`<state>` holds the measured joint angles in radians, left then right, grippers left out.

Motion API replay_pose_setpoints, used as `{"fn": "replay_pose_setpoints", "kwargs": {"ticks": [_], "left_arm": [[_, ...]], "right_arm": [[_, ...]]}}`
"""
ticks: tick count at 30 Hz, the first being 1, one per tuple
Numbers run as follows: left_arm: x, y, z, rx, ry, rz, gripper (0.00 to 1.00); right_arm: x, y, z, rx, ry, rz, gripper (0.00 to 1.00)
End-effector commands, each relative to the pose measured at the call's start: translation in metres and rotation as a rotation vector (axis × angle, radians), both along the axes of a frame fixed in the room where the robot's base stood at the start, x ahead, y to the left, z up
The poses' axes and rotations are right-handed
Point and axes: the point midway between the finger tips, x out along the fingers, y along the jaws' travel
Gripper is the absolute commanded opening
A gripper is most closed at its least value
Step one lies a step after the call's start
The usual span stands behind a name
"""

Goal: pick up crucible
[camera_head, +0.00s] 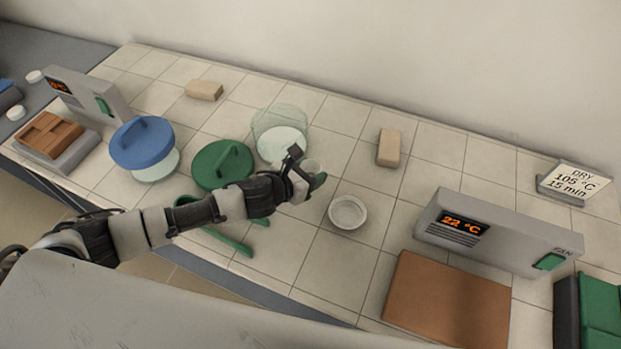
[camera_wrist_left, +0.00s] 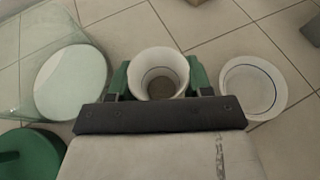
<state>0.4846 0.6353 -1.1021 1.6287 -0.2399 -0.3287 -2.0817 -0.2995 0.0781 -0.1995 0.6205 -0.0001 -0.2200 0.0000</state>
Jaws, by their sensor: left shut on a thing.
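The crucible (camera_wrist_left: 158,75) is a small white cup, seen from above in the left wrist view between the green fingertips of my left gripper (camera_wrist_left: 159,82). In the head view the crucible (camera_head: 311,166) shows partly at the end of my left arm, behind the gripper (camera_head: 305,178). The left gripper is shut on the crucible. Whether the crucible is clear of the tiles I cannot tell. A white shallow dish (camera_head: 347,212) lies just right of the gripper, and it also shows in the left wrist view (camera_wrist_left: 253,88). My right gripper is not in view.
A green lid (camera_head: 222,163) and a glass vessel with a white disc (camera_head: 281,144) stand left of the gripper. Green tongs (camera_head: 228,240) lie beneath my arm. A blue-lidded jar (camera_head: 142,143), tan bricks (camera_head: 389,147) and a 22 °C display unit (camera_head: 497,229) stand around.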

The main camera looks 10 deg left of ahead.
Motion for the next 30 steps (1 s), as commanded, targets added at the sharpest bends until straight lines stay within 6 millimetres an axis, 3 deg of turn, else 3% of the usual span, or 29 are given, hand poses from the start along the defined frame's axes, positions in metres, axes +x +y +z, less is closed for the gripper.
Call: {"fn": "replay_pose_setpoints", "kwargs": {"ticks": [9,15,21,30], "left_arm": [[-0.059,-0.026,0.036,-0.003,0.001,-0.004,0.21],[-0.087,-0.039,0.055,-0.003,0.001,-0.003,0.21],[-0.102,-0.046,0.065,-0.002,0.000,-0.001,0.21],[-0.107,-0.047,0.068,-0.001,0.001,-0.001,0.21]], "right_arm": [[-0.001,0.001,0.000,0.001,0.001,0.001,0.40],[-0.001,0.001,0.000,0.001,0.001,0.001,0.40],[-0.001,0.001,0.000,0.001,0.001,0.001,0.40],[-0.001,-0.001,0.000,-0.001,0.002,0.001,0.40]]}}
